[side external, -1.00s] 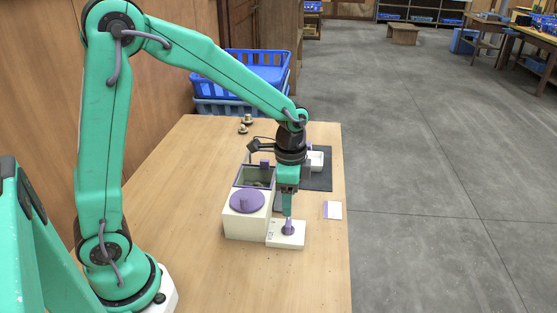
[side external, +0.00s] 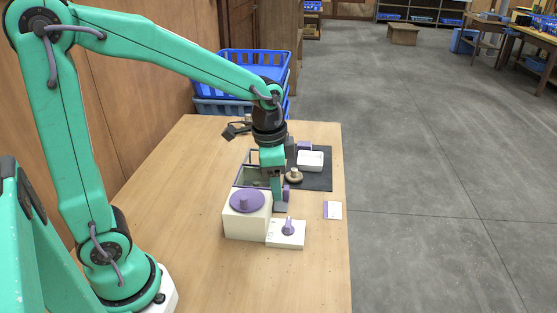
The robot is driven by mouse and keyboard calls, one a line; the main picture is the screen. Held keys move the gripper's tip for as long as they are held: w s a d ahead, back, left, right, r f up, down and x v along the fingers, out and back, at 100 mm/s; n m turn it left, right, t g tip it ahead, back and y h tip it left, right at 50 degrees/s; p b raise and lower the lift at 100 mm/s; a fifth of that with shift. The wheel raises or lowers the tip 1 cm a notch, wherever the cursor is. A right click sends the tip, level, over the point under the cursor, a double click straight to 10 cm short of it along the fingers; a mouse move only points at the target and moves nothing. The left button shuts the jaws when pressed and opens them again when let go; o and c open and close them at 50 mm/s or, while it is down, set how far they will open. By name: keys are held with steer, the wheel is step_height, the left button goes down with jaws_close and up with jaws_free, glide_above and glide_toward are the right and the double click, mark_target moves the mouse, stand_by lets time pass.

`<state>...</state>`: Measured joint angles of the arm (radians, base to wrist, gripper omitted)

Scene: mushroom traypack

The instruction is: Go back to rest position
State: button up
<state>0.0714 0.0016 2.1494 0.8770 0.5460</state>
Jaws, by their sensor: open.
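My gripper (side external: 277,200) points down beside the right side of the dark open-topped container (side external: 246,175). Its jaws are open, and I see nothing held in them. Below it is a small white block with a purple knob (side external: 287,228), and the gripper is clear of that knob. A white box (side external: 240,226) with a round purple top (side external: 247,200) stands to its left. A purple part (side external: 287,193) shows just right of the fingers. My gripper and wrist hide part of the container and the mat behind.
A white tray (side external: 311,168) and a pale brown mushroom (side external: 294,176) are on the dark mat (side external: 322,183). A white and purple card (side external: 332,211) lies near the table's right edge. Blue crates (side external: 252,66) stand behind the table. The front of the wooden table (side external: 200,255) is clear.

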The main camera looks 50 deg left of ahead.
steer(key=s+a+r+n+t, duration=0.2)
steer(key=s+r+n+t, duration=0.2)
steer(key=s+r+n, duration=0.3)
steer(key=shift+s+a+r, duration=0.25)
steer(key=shift+s+r, duration=0.3)
steer(key=shift+s, duration=2.35)
